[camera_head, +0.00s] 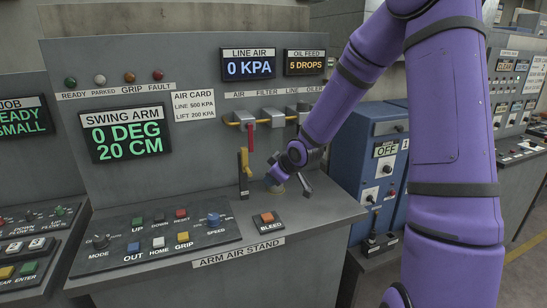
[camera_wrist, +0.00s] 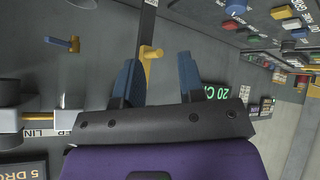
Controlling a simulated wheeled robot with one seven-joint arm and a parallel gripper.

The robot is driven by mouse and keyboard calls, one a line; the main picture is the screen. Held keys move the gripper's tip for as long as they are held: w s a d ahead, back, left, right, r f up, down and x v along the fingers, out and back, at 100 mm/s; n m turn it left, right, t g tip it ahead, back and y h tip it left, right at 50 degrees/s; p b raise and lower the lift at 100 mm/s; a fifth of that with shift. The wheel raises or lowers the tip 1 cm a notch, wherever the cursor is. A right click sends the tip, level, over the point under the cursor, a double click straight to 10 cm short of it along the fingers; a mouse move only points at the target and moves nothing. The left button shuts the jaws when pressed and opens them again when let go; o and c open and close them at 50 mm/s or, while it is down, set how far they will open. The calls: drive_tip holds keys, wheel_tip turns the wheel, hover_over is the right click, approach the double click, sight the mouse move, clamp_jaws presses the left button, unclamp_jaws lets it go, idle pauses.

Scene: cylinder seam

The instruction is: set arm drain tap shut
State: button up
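A small tap with a blue handle and a brass-coloured end (camera_wrist: 65,43) sticks out from the grey panel at the upper left of the wrist view. I take it for the drain tap. In the head view I cannot pick it out; my arm covers part of that area. My gripper (camera_head: 287,183) is in front of the panel, over the back of the desk. In the wrist view its two blue fingers (camera_wrist: 158,62) stand apart with nothing held. A yellow lever (camera_wrist: 150,55) shows between and beyond the fingertips. In the head view this yellow lever (camera_head: 244,162) is left of my gripper.
A red handle (camera_head: 250,138) hangs under the air line units (camera_head: 272,117). The line air display (camera_head: 248,64) reads 0 KPA. The desk holds a button panel (camera_head: 155,240) and an orange bleed button (camera_head: 267,218). A blue cabinet (camera_head: 372,150) stands at the right.

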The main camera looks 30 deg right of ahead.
wheel_tip(320, 180, up, 8)
drive_tip(key=s+a+t+h, duration=0.1)
drive_tip(key=shift+s+f+m, duration=0.2)
drive_tip(key=shift+s+m, duration=0.2)
